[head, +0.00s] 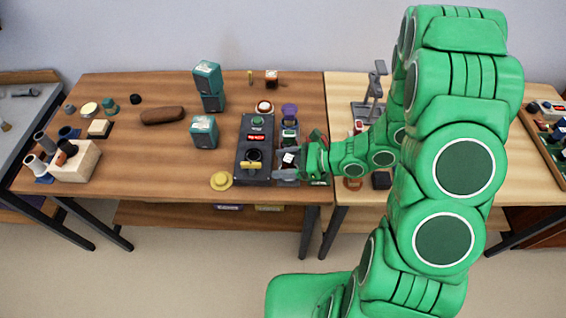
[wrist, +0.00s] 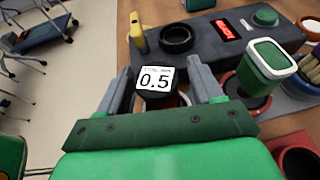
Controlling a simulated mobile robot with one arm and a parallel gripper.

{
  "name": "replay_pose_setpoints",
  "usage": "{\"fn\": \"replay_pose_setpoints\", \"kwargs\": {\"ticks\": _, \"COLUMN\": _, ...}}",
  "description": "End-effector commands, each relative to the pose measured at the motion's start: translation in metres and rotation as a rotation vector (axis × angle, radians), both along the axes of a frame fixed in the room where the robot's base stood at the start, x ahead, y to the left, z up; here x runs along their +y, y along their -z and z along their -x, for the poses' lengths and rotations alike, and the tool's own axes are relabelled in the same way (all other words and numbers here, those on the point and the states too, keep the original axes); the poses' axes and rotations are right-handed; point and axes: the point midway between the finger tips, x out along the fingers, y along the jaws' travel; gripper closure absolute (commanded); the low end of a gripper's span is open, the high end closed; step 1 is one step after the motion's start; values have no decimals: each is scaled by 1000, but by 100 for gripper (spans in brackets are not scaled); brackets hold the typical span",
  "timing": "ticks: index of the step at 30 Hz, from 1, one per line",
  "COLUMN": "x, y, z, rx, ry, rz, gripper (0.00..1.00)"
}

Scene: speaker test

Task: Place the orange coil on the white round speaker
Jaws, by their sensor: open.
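My gripper (head: 284,164) is open beside the dark console on the brown table. In the wrist view its fingers (wrist: 160,66) stand either side of a dark weight (wrist: 155,98) with a white "0.5" label; I cannot tell whether they touch it. A small orange ring (head: 352,184), possibly the orange coil, lies near the front edge of the pale table, partly behind my arm.
The dark console (head: 242,160) has a red display, green button and black ring. A green-and-white container (wrist: 267,66) stands right of the weight. Teal boxes (head: 204,132), a brown case (head: 162,115) and a yellow disc (head: 221,181) are further left. The brown table's left-front middle is clear.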

Motion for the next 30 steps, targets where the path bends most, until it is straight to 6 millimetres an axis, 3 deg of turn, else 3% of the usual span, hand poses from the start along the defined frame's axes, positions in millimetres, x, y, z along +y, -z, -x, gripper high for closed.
{"fn": "replay_pose_setpoints", "kwargs": {"ticks": 24, "x": -90, "y": -32, "z": 10, "rx": -3, "ry": 4, "rz": 0, "gripper": 34}}
{"fn": "replay_pose_setpoints", "kwargs": {"ticks": 30, "x": -105, "y": -38, "z": 12, "rx": -2, "ry": 2, "rz": 1, "gripper": 34}}
